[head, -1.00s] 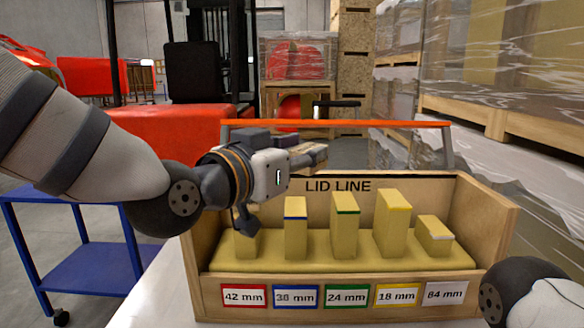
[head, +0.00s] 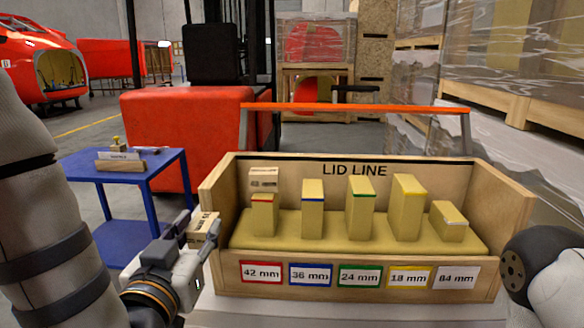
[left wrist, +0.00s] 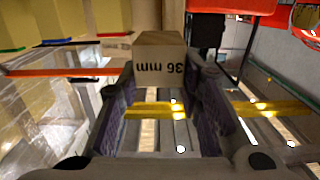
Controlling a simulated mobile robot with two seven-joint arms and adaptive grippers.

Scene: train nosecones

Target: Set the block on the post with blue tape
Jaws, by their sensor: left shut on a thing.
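My left gripper (head: 192,236) is shut on a wooden block (head: 204,229) just outside the left wall of the wooden box. In the left wrist view the block (left wrist: 160,58) sits between the finger ends and its "36 mm" print shows upside down. The blue-tape post (head: 313,208) stands second from left in the box, with a bare top; in the left wrist view part of this post (left wrist: 55,18) shows at upper left. My right gripper is out of view.
The box (head: 214,222) also holds posts with red (head: 263,218), green (head: 360,212), yellow (head: 407,212) and white (head: 448,224) tape. Another block (head: 263,179) rests on the red-tape post. A blue cart (head: 170,160) stands at left. An orange bar (head: 355,108) spans behind the box.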

